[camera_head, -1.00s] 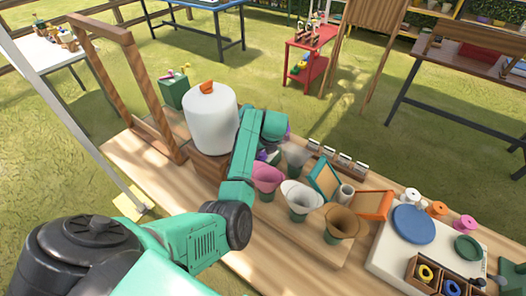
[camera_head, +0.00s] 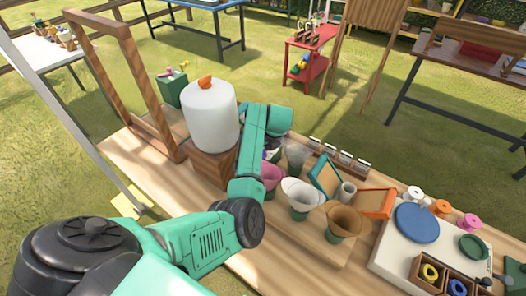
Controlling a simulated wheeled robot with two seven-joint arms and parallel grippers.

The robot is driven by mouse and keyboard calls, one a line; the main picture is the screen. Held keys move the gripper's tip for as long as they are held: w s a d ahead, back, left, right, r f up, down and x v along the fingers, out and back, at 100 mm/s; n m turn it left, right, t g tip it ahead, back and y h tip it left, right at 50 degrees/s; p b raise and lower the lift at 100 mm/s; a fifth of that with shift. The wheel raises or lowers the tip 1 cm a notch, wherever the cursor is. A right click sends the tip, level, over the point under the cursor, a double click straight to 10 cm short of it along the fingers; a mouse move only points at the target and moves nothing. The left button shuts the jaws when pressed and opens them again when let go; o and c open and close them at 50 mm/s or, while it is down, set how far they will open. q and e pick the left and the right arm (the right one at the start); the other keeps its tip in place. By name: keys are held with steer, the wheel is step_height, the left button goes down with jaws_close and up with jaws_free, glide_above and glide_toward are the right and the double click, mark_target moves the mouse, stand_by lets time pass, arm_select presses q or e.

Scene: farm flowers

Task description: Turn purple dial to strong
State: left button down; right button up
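I cannot make out a clear purple dial or any "strong" mark. A small dark purple and white patch (camera_head: 271,154) shows just under my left wrist, too small to tell what it is. My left arm comes in from the lower left, bends at the elbow and reaches past the right side of the white tank (camera_head: 210,118). Its gripper is mostly hidden behind the forearm and wrist, above the pink funnel-shaped pot (camera_head: 271,174). Whether it is open or touching anything does not show. My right gripper is out of view.
Beside the arm stand a white flared pot (camera_head: 303,193) and a brown one (camera_head: 344,220). A teal frame (camera_head: 325,178), an orange frame (camera_head: 377,203) and a row of small jars (camera_head: 338,153) lie close behind. A white board (camera_head: 390,262) holds a blue disc (camera_head: 417,222).

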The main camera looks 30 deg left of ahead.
arm_select(q)
steer(key=n+g+b, duration=0.1)
steer(key=n+b, duration=0.1)
steer(key=b, duration=0.2)
steer(key=n+g+b, duration=0.1)
steer(key=n+b, duration=0.2)
steer(key=b, duration=0.1)
steer(key=f+n+g+b, duration=0.1)
steer(key=n+b, duration=0.1)
steer(key=b, duration=0.3)
steer(key=shift+w+d+n, duration=0.1)
steer(key=shift+w+n, duration=0.2)
steer(key=shift+r+n+g+b, duration=0.2)
steer(key=shift+n+g+b, duration=0.1)
steer(key=shift+n+b, duration=0.4)
steer(key=shift+r+n+g+b, duration=0.15)
steer(key=shift+n+g+b, duration=0.15)
steer(key=shift+n+b, duration=0.35)
steer(key=shift+w, duration=0.1)
steer(key=shift+c, duration=2.3)
jaws_free()
steer(key=shift+r, duration=0.1)
